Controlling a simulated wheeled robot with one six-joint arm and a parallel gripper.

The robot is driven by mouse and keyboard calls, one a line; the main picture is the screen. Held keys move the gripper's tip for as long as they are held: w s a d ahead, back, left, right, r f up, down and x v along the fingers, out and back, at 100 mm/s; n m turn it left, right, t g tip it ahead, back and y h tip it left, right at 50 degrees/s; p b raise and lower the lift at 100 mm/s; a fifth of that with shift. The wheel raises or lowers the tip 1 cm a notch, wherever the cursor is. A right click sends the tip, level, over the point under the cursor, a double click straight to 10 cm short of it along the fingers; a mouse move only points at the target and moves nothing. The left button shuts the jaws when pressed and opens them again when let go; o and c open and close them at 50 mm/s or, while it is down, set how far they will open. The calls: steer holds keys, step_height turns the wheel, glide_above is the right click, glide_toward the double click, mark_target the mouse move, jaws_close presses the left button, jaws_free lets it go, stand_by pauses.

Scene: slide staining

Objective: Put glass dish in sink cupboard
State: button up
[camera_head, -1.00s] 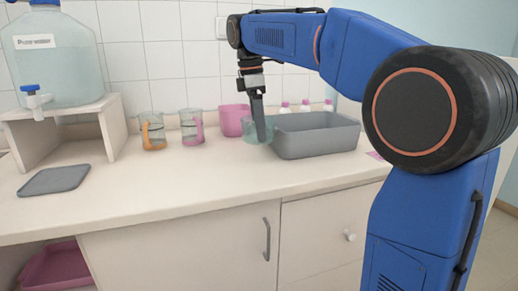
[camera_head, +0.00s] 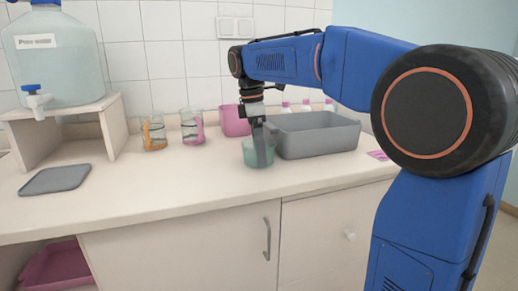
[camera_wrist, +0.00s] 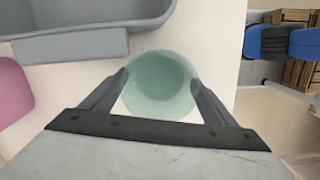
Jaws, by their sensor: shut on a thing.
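The glass dish (camera_head: 251,158) is a round, greenish see-through bowl at the left front of the grey basin, over the counter. In the wrist view the dish (camera_wrist: 160,84) sits between the two fingers. My gripper (camera_head: 262,150) points down and is shut on the dish; it also shows in the wrist view (camera_wrist: 160,90). I cannot tell for sure whether the dish touches the counter. Below the counter, a cupboard door (camera_head: 180,255) with a dark handle (camera_head: 267,240) is shut. An open space at the lower left holds a pink tray (camera_head: 55,268).
A grey basin (camera_head: 318,142) stands right beside the dish, with a pink container (camera_head: 235,121) behind. Two glass beakers (camera_head: 153,130) (camera_head: 191,126) stand by the wall. A water jug (camera_head: 55,60) sits on a stand (camera_head: 112,125). The counter's front middle is clear.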

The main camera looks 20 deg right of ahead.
steer(key=shift+f, duration=0.15)
steer(key=o, duration=1.2)
steer(key=shift+o, duration=0.2)
